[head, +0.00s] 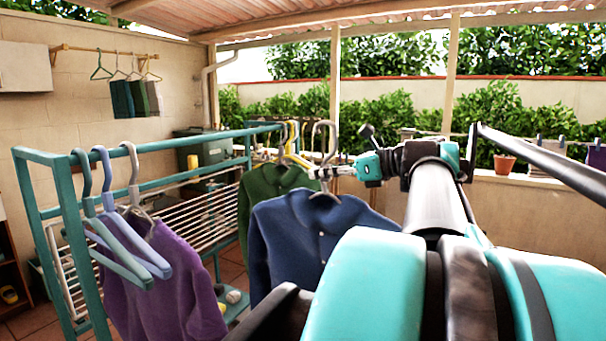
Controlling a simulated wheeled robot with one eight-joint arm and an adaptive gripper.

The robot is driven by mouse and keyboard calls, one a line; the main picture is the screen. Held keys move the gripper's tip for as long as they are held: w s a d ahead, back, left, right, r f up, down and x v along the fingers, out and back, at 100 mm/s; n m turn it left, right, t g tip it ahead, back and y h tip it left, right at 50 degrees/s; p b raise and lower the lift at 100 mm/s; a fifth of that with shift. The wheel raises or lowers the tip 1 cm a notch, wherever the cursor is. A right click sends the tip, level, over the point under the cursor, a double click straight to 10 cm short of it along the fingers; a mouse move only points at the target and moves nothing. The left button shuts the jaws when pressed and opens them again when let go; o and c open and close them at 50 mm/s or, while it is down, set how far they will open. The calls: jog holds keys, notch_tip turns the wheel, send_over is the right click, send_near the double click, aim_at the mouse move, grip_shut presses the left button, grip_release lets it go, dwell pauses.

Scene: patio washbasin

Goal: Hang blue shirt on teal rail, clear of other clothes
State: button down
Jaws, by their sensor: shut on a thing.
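The blue shirt (312,240) hangs upright on a grey hanger (326,140) in the middle of the head view. My gripper (332,172) comes in from the right and is shut on this hanger near its neck; the exact finger contact is small. The teal rail (190,142) runs from the near left toward the back. The hanger's hook shows to the right of the rail's far end, apart from it in the picture. A purple shirt (165,285) hangs at the rail's near end. A green shirt (262,190) hangs behind the blue one, partly hidden by it.
Empty pale blue hangers (112,240) hang beside the purple shirt. The rail's middle, between purple and green shirts, looks bare. A white-slatted drying rack (205,212) stands behind it. Yellow hangers (304,140) show behind the blue shirt. Small clothes hang on a wooden wall rod (75,47).

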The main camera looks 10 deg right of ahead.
jog(key=r+x, duration=0.2)
jog(key=x, duration=0.8)
jog(key=a+r+x, duration=0.1)
jog(key=r+x, duration=0.2)
jog(key=x, duration=0.8)
jog(key=w+r+x, duration=0.1)
jog(key=r+x, duration=0.1)
jog(key=x, duration=0.8)
jog(key=shift+w+a+f, duration=0.2)
jog(key=shift+a, duration=0.3)
jog(key=shift+w+a, duration=0.15)
jog(key=shift+r+x, duration=0.25)
jog(key=shift+x, duration=0.75)
jog(key=shift+r+x, duration=0.2)
jog(key=shift+x, duration=0.8)
jog(key=shift+a+f, duration=0.1)
jog(key=shift+f, duration=0.05)
jog(key=shift+f, duration=1.15)
jog(key=c, duration=1.5)
grip_release()
